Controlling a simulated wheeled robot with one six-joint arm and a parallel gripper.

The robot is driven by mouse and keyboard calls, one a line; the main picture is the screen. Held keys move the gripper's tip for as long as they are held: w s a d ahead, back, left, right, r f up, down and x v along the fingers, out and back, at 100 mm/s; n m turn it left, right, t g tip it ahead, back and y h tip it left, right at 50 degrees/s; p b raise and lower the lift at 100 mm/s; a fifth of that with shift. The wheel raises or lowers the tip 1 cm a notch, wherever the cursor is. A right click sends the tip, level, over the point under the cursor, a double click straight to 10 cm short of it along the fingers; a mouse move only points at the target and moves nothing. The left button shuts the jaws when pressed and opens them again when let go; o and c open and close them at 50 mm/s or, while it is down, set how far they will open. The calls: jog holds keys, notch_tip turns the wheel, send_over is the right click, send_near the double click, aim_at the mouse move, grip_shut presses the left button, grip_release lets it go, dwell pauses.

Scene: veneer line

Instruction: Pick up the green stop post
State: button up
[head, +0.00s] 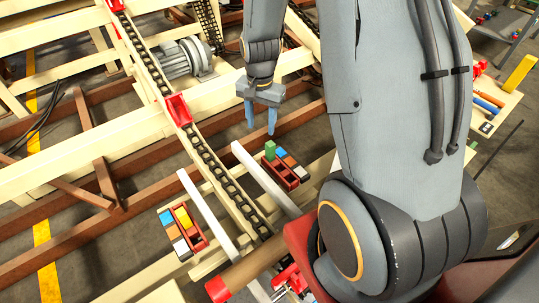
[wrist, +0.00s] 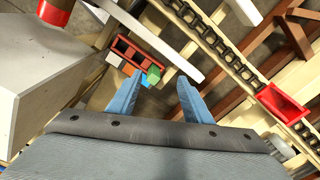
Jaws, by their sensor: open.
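The green stop post (head: 270,150) stands upright at one end of a red holder (head: 290,180) near the middle of the head view. In the wrist view the green post (wrist: 154,74) shows just beyond the left fingertip. Blue, white and brown blocks lie beside it in a second row of the holder. My gripper (head: 260,120) has its two blue fingers apart with nothing between them. It points down, above and slightly left of the post, and looks apart from it. In the wrist view the open fingers (wrist: 160,85) frame empty space right of the post.
A second red holder (head: 202,243) with coloured blocks sits at lower left. A black chain (head: 215,175) runs diagonally between cream beams. A light bar (head: 262,172) passes close left of the post's holder. A grey motor (head: 183,57) is behind, left of my gripper.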

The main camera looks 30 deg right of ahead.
aim_at(270, 151)
jog(key=w+d+f+m, duration=0.1)
jog(key=f+m, duration=0.1)
jog(key=f, duration=0.1)
jog(key=w+d+f+m, duration=0.1)
jog(key=d+f+m, duration=0.1)
jog(key=f, duration=0.2)
jog(key=w+d+f+m, duration=0.1)
jog(key=w+f, duration=0.1)
jog(key=f, duration=0.2)
jog(key=shift+d+m+g, duration=0.2)
jog(key=shift+m+g, duration=0.1)
jog(key=shift+m, duration=0.1)
jog(key=shift+w+d+f, duration=0.1)
jog(key=shift+f, duration=0.25)
jog(key=shift+s+d+f+p, duration=0.15)
jog(key=shift+f+p, duration=0.55)
jog(key=shift+f, duration=1.2)
jog(key=shift+s+d+f+p, duration=0.15)
jog(key=shift+f+p, duration=0.55)
jog(key=shift+f, duration=1.15)
jog(key=shift+a, duration=0.1)
grip_shut()
